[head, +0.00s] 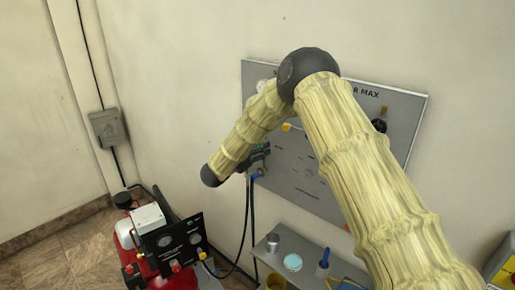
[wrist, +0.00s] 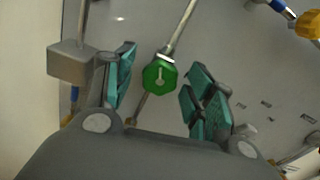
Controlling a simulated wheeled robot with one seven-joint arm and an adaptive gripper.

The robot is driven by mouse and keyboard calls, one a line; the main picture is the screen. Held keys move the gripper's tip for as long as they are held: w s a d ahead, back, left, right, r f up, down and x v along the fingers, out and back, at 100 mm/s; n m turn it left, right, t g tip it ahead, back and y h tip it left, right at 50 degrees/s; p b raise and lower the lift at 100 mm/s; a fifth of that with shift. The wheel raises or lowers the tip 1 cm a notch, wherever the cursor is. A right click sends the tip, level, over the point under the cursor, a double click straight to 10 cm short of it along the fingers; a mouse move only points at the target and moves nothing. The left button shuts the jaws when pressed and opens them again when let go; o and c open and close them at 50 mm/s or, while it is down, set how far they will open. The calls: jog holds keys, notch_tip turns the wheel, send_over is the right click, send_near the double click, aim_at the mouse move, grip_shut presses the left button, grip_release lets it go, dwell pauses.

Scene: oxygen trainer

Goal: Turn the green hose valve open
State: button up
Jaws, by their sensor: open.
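The green hose valve (wrist: 160,75) shows in the wrist view as a green, many-sided knob with a pale mark on its face, in line with a thin metal pipe. My gripper (wrist: 163,88) is open, with one teal-padded finger to the left of the valve and the other to its right. Neither finger visibly touches the valve. In the head view my gripper (head: 257,155) is at the left part of the grey panel (head: 407,125), partly hidden by my arm. The valve cannot be made out clearly there.
A grey metal block (wrist: 70,60) is close beside the left finger. A yellow fitting (wrist: 308,24) is at the upper right. In the head view, a red compressor (head: 128,243) stands on the floor at lower left. A grey shelf with small items (head: 292,262) is below the panel.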

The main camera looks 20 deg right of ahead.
jog(key=c, duration=1)
jog(key=shift+f+b, duration=0.15)
jog(key=shift+b, duration=0.35)
jog(key=shift+n+b, duration=6.05)
jog(key=shift+n, duration=9.55)
